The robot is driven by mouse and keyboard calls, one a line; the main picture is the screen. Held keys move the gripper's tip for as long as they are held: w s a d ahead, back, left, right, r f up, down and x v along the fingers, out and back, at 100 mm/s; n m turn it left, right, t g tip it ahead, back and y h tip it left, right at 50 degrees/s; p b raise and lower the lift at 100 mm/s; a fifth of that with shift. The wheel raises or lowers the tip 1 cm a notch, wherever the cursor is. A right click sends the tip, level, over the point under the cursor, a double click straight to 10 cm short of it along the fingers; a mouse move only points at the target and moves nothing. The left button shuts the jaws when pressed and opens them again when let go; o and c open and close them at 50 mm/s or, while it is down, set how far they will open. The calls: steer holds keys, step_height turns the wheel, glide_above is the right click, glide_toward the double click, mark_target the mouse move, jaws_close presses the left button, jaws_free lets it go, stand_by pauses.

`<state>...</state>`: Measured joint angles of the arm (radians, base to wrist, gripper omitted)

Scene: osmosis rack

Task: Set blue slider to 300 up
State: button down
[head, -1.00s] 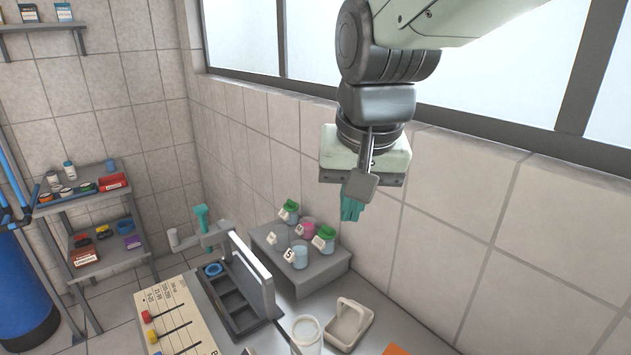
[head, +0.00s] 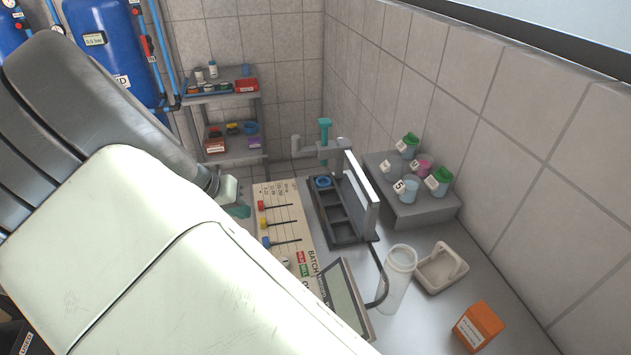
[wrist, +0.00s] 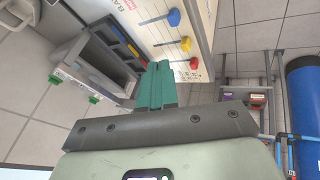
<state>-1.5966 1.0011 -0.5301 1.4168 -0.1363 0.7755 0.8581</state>
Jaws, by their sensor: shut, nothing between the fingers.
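The blue slider (head: 267,242) is a small blue knob at the left end of its slot on the cream batch panel (head: 299,228), below the yellow slider (head: 264,223) and the red slider (head: 262,205). In the wrist view the blue slider (wrist: 174,17) shows at the top, beyond the fingertips and apart from them. My gripper (head: 240,211) is left of the panel in the head view, mostly hidden by my arm. In the wrist view its teal fingers (wrist: 158,72) are together, with nothing between them. The scale markings are too small to read.
A dark tray with an upright lid (head: 340,215) stands right of the panel. A clear cylinder (head: 397,278), a white basket (head: 440,268), an orange box (head: 478,325) and a grey step (head: 415,207) with several jars stand farther right. A screen (head: 343,300) sits below the panel.

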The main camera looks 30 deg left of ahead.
steer(key=s+a+f+n+t, duration=0.1)
steer(key=s+a+f, duration=0.3)
steer(key=s+f, duration=0.1)
steer(key=shift+s+a+f+n+y, duration=0.3)
steer(key=shift+s+a+f, duration=0.1)
steer(key=shift+s, duration=0.5)
steer(key=w+d+f, duration=0.3)
steer(key=w+f, duration=0.5)
steer(key=w, duration=0.1)
steer(key=shift+d, duration=0.3)
steer(key=w+d, duration=0.6)
steer(key=shift+w+d, duration=0.3)
steer(key=shift+d, duration=0.1)
